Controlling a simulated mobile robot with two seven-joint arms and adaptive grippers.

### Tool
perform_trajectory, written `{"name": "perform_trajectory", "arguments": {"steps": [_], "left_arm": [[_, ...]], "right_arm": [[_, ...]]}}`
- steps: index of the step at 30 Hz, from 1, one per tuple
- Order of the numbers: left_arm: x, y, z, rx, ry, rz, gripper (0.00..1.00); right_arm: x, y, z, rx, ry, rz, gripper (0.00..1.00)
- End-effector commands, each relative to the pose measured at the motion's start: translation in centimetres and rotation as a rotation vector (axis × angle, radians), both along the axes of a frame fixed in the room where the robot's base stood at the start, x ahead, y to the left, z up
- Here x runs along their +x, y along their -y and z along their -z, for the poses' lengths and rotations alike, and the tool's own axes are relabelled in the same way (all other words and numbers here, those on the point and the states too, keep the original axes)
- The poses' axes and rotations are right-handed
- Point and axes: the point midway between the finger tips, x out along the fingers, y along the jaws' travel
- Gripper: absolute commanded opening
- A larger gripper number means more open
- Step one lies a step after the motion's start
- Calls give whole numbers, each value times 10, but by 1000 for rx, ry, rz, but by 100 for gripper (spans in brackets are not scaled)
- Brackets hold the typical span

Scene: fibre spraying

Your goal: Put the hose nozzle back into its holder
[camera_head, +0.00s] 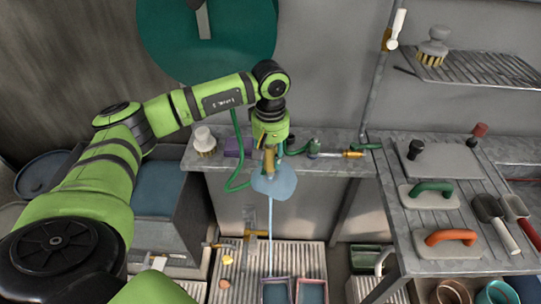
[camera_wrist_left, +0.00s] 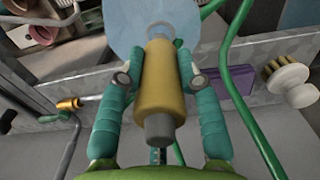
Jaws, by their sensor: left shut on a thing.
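My left gripper (camera_head: 270,158) hangs fingers-down over the front edge of the grey ledge in the head view. It is shut on the brass hose nozzle (camera_wrist_left: 160,85), whose grey end (camera_wrist_left: 160,127) faces the wrist camera. A pale blue, see-through disc (camera_head: 274,182) sits at the nozzle's far end, and a thin pale streak runs down from it. The disc also shows in the wrist view (camera_wrist_left: 150,18). A green hose (camera_head: 236,150) loops beside the gripper. I cannot clearly pick out the nozzle's holder. My right gripper is not in view.
The ledge (camera_head: 340,165) carries a white-topped brush (camera_head: 204,140), a purple block (camera_head: 232,147) and a brass-tipped fitting (camera_head: 353,154). A grey bench (camera_head: 430,228) with handled tools stands right. Trays and a ribbed grate (camera_head: 290,257) lie below.

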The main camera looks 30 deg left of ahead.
Motion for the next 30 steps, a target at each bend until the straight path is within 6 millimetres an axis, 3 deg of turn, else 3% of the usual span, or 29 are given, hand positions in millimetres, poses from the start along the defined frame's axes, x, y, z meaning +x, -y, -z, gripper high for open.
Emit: {"name": "perform_trajectory", "arguments": {"steps": [30], "left_arm": [[0,0,18,-1,1,0,0]], "right_arm": [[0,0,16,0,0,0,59]]}}
